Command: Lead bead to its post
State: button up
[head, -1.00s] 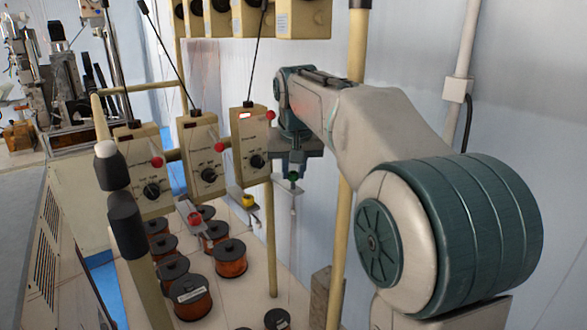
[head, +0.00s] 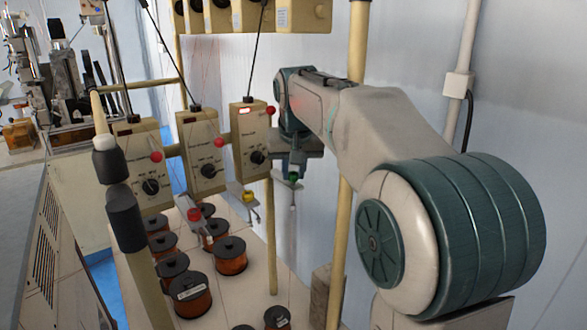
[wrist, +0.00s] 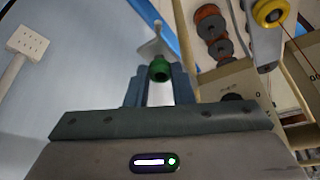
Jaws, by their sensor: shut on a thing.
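A small green bead (head: 293,177) is at the tips of my gripper (head: 292,165) in the head view. In the wrist view the green bead (wrist: 160,69) sits between the fingers of my gripper (wrist: 160,84), which is shut on it. A pale grey bracket (wrist: 153,46) shows just beyond the bead. I cannot tell whether bead and bracket touch. A yellow bead (head: 248,196) on a similar bracket is to the left, and it also shows in the wrist view (wrist: 268,12). A red bead (head: 194,214) on a bracket is farther left.
Cream dial boxes (head: 250,140) with red knobs stand left of my gripper. Copper wire spools (head: 230,255) cover the bench below. A yellowish upright pole (head: 270,240) stands close by, with the wall (head: 310,235) on the right. A thicker pole (head: 352,215) is beside my arm.

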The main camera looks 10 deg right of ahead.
jog(key=shift+f+b, duration=0.4)
jog(key=shift+f, duration=0.15)
jog(key=o, duration=1)
jog(key=shift+r, duration=0.1)
jog(key=v, duration=0.7)
jog(key=shift+s+r, duration=0.1)
jog(key=shift+r, duration=0.15)
